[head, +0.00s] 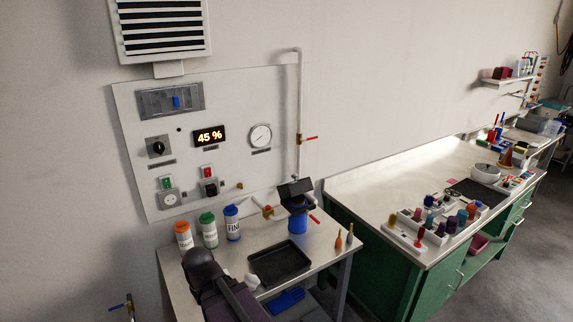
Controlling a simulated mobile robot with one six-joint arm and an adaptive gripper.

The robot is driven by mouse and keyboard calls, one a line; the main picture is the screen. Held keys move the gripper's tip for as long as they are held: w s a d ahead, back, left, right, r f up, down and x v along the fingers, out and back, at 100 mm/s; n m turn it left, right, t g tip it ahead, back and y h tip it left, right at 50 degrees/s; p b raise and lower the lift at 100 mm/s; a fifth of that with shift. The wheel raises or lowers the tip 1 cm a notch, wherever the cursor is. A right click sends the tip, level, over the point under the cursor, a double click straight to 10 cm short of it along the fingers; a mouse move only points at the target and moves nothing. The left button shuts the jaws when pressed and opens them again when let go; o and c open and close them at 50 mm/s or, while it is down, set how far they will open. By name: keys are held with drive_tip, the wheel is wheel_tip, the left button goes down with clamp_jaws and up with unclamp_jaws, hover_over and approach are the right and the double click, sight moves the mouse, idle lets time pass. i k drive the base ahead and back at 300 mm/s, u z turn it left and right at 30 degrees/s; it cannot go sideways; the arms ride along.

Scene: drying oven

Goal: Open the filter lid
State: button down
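The filter is a blue canister (298,225) standing at the back right of the small grey table, beside the wall pipe. Its black lid (294,188) looks tilted up above the dark rim of the canister, so it appears at least partly raised. The hinge is too small to make out. Dark links of my arm show at the bottom left of the head view, over the table's front left. My gripper's fingers are not visible, and nothing of mine touches the filter.
Three labelled bottles (209,230) stand left of the filter. A black tray (280,264) lies in front of it. A green bench (395,225) stands right.

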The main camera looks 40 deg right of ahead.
sight(296, 187)
drive_tip(key=z, duration=0.15)
drive_tip(key=i, duration=0.9)
drive_tip(key=u, duration=0.2)
